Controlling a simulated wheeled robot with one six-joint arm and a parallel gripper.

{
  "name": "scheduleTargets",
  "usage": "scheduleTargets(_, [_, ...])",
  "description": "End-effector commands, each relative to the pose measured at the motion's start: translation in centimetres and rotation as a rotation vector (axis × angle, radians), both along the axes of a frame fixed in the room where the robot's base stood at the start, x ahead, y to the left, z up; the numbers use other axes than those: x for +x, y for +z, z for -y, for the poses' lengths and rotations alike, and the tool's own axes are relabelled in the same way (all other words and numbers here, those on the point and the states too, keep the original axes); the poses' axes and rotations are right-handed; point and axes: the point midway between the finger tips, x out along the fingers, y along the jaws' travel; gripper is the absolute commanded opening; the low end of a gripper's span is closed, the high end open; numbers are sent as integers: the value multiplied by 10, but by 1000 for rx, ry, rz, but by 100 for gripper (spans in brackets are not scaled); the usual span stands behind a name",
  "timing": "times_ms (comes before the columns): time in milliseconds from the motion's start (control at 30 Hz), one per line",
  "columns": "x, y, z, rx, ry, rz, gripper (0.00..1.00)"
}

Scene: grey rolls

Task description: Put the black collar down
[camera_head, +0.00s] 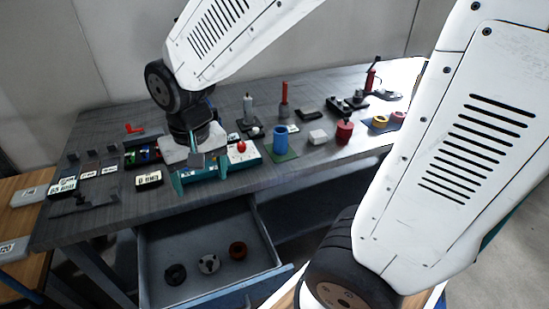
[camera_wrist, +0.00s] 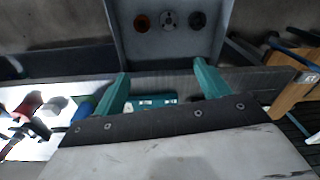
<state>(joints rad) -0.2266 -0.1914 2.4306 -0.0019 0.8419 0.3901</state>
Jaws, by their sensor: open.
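The black collar (camera_head: 175,274) lies in the open drawer (camera_head: 268,284), left of a grey collar (camera_head: 209,264) and an orange-brown collar (camera_head: 237,250). In the wrist view the black collar (camera_wrist: 198,19) is at the right of the row, apart from the grey one. My gripper (camera_head: 199,176) is open, with its teal fingers spread and nothing between them. It is above the front part of the workbench, above and behind the drawer. The fingers also show in the wrist view (camera_wrist: 162,75), with the drawer beyond them.
The grey workbench (camera_head: 105,212) carries a teal box with a red button (camera_head: 242,147), a blue cylinder (camera_head: 280,138), a red part (camera_head: 344,130) and labelled cards (camera_head: 149,180). A wooden surface (camera_head: 22,222) stands at the left. The drawer floor around the collars is clear.

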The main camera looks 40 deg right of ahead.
Motion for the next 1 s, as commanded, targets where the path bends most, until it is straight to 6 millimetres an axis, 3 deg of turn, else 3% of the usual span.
scheduleTargets(33, [-14, 18, 14, 0, 10, 19, 75])
scheduleTargets(200, [-67, 60, 49, -10, 74, 41, 75])
scheduleTargets(433, [-126, 84, 73, -25, 138, 56, 75])
scheduleTargets(600, [-141, 88, 76, -29, 158, 55, 75])
scheduleTargets(1000, [-141, 88, 76, -29, 160, 55, 75])
